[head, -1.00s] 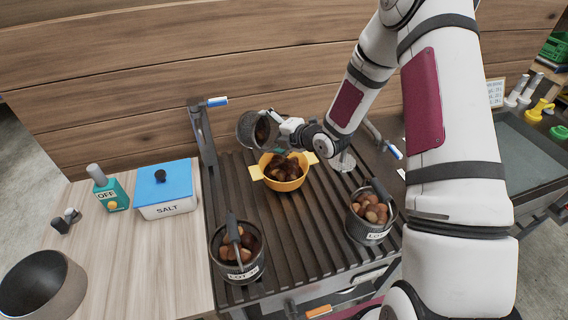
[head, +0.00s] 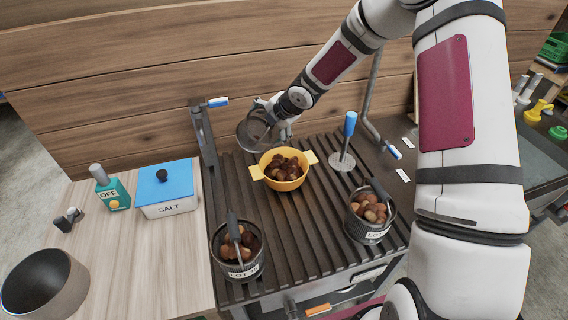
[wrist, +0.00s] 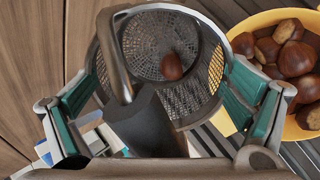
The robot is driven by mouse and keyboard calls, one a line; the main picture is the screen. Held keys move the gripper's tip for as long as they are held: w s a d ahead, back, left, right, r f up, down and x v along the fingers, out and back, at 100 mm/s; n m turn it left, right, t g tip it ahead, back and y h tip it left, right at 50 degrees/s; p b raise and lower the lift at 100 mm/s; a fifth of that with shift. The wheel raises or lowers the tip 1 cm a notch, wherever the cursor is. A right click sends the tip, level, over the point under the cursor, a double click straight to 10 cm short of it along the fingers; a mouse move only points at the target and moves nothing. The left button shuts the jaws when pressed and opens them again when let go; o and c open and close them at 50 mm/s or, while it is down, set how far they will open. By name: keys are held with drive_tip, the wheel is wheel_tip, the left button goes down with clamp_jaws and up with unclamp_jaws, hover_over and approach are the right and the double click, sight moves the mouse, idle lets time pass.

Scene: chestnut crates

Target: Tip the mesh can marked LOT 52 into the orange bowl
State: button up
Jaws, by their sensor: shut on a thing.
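My gripper (wrist: 165,105) is shut on a dark mesh can (head: 251,133), with a finger on each side of it. The can is tilted, just behind and left of the orange bowl (head: 267,180). The wrist view looks into the can (wrist: 212,62), where one chestnut (wrist: 172,66) shows against the mesh. Its label is out of view, so I cannot read its lot. The bowl holds a heap of chestnuts (head: 285,166) and stands on the slatted grill; part of it shows in the wrist view (wrist: 232,112).
Two chestnut-filled mesh cans with partly legible LOT labels stand on the grill, front left (head: 243,269) and right (head: 377,236). A blue-handled press (head: 349,125) stands right of the bowl. A salt box (head: 166,190) and a dark bowl (head: 75,290) sit on the left counter.

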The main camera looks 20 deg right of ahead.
sight(252, 130)
drive_tip(key=shift+w+a+f+g+h+b, duration=0.2)
drive_tip(key=shift+w+a+g+h+b, duration=0.1)
drive_tip(key=shift+w+g, duration=0.25)
drive_tip(key=w+b, duration=0.1)
drive_tip(key=w+a+f+g+b, duration=0.1)
drive_tip(key=b, duration=0.1)
drive_tip(key=g+h+b, duration=0.1)
drive_tip(key=shift+w+a+f+b, duration=0.15)
drive_tip(key=shift+w+f+b, duration=0.15)
drive_tip(key=shift+w+f, duration=0.1)
drive_tip(key=f+b, duration=0.1)
drive_tip(key=w+f+g+b, duration=0.1)
drive_tip(key=b, duration=0.1)
drive_tip(key=w+a+f+g+h+b, duration=0.1)
drive_tip(key=b, duration=0.1)
drive_tip(key=shift+f, duration=0.35)
drive_tip(key=g+b, duration=0.1)
drive_tip(key=w+b, duration=0.1)
drive_tip(key=b, duration=0.1)
drive_tip(key=shift+a+f+g+h+b, duration=0.25)
drive_tip(key=shift+a+g+h+b, duration=0.05)
drive_tip(key=shift+g+h, duration=0.1)
drive_tip(key=shift+a+b, duration=0.1)
drive_tip(key=shift+b, duration=0.2)
